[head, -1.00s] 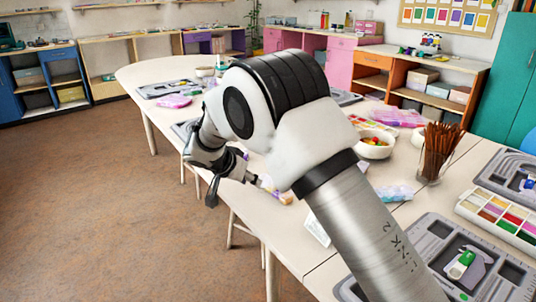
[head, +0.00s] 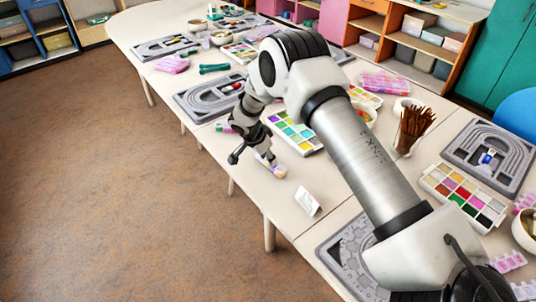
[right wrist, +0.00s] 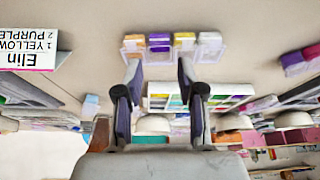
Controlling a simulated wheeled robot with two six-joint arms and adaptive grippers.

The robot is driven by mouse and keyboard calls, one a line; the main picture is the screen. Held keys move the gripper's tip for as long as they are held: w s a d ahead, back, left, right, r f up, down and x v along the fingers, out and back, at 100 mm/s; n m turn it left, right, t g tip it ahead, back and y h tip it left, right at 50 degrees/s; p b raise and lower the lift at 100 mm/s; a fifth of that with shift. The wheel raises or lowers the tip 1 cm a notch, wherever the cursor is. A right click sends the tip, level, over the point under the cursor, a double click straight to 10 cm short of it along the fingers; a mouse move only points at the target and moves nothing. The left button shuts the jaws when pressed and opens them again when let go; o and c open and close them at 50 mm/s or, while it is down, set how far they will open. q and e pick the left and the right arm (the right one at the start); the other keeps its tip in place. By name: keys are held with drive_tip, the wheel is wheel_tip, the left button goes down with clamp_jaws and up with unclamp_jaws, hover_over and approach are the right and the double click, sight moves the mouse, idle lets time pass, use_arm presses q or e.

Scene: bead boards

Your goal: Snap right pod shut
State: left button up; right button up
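A small pod strip (right wrist: 160,45) lies on the table ahead of my right gripper. Its compartments show orange, purple, yellow and pale white. Clear flaps seem to stick out at its left and right ends; I cannot tell which lids are shut. In the head view the pod (head: 278,171) is small and partly behind my fingers. My right gripper (right wrist: 160,72) is open, its two fingers apart with nothing between them, just short of the pod. In the head view the right gripper (head: 265,157) points down near the table's front edge. My left gripper is out of view.
A name card (head: 307,201) reading Elin, yellow and purple, stands nearby; it also shows in the right wrist view (right wrist: 30,38). A bead palette (head: 295,132) lies behind the gripper. Grey boards (head: 210,95) and a cup of brown sticks (head: 412,128) stand further off.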

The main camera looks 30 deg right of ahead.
sight(270, 167)
drive_tip(key=shift+d+f, duration=0.2)
drive_tip(key=shift+f, duration=0.3)
drive_tip(key=shift+c, duration=0.3)
clamp_jaws()
drive_tip(key=shift+a+f+b, duration=0.1)
drive_tip(key=shift+f+b, duration=0.05)
drive_tip(key=shift+b, duration=0.35)
drive_tip(key=f+h+b, duration=0.1)
drive_tip(key=h+b, duration=0.1)
drive_tip(key=b, duration=0.5)
drive_tip(key=a+f+h+b, duration=0.1)
drive_tip(key=h+b, duration=0.1)
drive_tip(key=b, duration=0.5)
drive_tip(key=f+t+h+b, duration=0.1)
drive_tip(key=h+b, duration=0.1)
drive_tip(key=b, duration=0.5)
drive_tip(key=shift+s+a+f, duration=0.1)
drive_tip(key=shift+a+f, duration=0.15)
drive_tip(key=shift+a, duration=0.15)
drive_tip(key=shift+r+h+b, duration=0.15)
drive_tip(key=shift+h+b, duration=0.25)
drive_tip(key=shift+b, duration=0.2)
drive_tip(key=shift+r, duration=0.1)
